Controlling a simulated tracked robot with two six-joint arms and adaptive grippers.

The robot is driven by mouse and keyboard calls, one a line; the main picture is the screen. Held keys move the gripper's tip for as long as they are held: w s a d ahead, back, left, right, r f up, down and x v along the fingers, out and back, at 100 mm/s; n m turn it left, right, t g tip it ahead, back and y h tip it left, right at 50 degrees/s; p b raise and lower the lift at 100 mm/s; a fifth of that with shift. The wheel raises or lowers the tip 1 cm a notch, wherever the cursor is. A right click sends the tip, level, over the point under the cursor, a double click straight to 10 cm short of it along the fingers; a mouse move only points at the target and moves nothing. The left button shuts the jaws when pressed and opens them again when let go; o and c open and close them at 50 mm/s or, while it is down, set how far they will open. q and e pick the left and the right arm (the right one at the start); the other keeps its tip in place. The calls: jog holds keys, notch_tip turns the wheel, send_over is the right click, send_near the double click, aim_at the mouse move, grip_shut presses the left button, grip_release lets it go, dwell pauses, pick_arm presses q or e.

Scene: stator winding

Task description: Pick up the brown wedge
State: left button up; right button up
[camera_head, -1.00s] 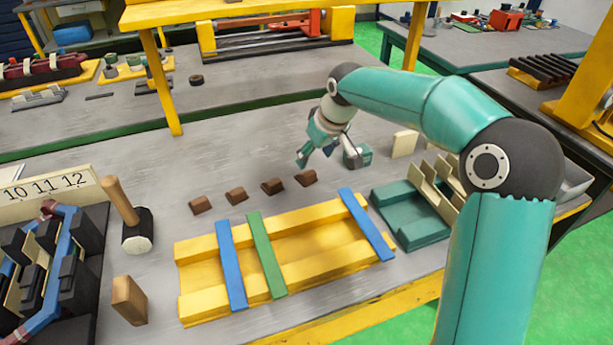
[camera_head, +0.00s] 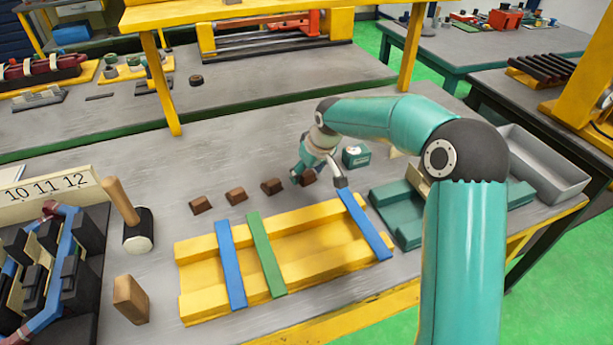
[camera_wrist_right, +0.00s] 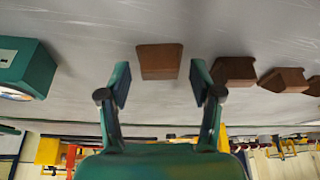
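Several brown wedges lie in a row on the grey bench in the head view. The rightmost brown wedge (camera_head: 308,178) is at my right gripper (camera_head: 318,179) and partly covered by it. In the right wrist view, this wedge (camera_wrist_right: 159,61) sits just beyond and between the spread fingertips of my right gripper (camera_wrist_right: 159,84). The fingers are open and empty, and the wedge appears apart from them. The other wedges (camera_head: 272,187) (camera_head: 236,196) (camera_head: 200,205) lie to its left. My left gripper is not in view.
A yellow fixture (camera_head: 325,232) with blue and green strips lies just in front of the wedges. A teal box (camera_head: 356,156) stands right of the gripper, and a teal tray (camera_head: 399,236) lies further right. A mallet (camera_head: 137,238) and wooden block (camera_head: 130,300) stand left.

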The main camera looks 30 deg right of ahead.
grip_shut()
jog(key=shift+r, duration=0.1)
